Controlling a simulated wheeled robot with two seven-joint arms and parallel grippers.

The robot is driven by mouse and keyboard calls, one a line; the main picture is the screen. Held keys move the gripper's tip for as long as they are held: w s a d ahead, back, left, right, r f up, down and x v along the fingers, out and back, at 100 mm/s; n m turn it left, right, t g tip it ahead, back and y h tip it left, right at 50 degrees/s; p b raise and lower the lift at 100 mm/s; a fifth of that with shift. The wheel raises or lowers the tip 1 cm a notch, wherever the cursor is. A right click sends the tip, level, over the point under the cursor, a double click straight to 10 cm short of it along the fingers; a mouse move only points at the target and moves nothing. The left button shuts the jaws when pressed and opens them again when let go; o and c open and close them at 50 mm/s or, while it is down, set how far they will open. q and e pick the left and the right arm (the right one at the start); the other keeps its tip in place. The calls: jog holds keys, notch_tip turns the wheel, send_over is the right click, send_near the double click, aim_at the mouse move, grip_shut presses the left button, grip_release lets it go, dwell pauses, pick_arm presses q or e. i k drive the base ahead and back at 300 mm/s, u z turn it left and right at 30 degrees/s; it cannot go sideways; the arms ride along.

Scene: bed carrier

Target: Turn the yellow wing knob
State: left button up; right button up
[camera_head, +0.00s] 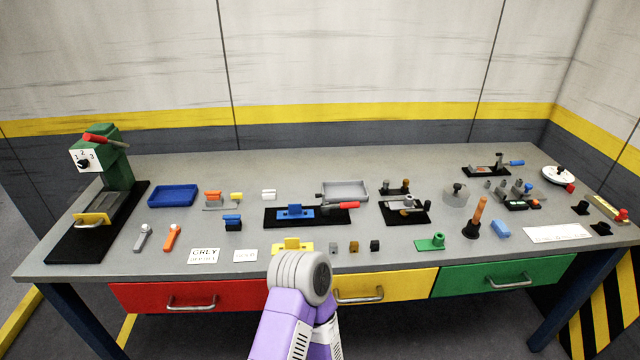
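A yellow piece (292,245) with a raised middle lies at the table's front edge, partly hidden by my purple and grey arm link. Another yellow piece (92,219) sits at the front of the green press at the far left. A small yellow part (236,196) is near the blue tray. I cannot tell for sure which of these is the wing knob. One of my arms comes up from the bottom middle, and only its rounded grey joint and purple link show. I see neither gripper.
The grey table (350,162) carries several small items. A green press (115,165) stands at the left, a blue tray (172,196) beside it, and a black fixture with a blue block (295,211) in the middle. Red (135,297), yellow (400,284) and green (470,283) drawers are below.

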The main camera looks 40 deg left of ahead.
aim_at(237, 196)
jog(key=z, duration=2.25)
jog(key=k, duration=2.45)
jog(key=u, duration=1.8)
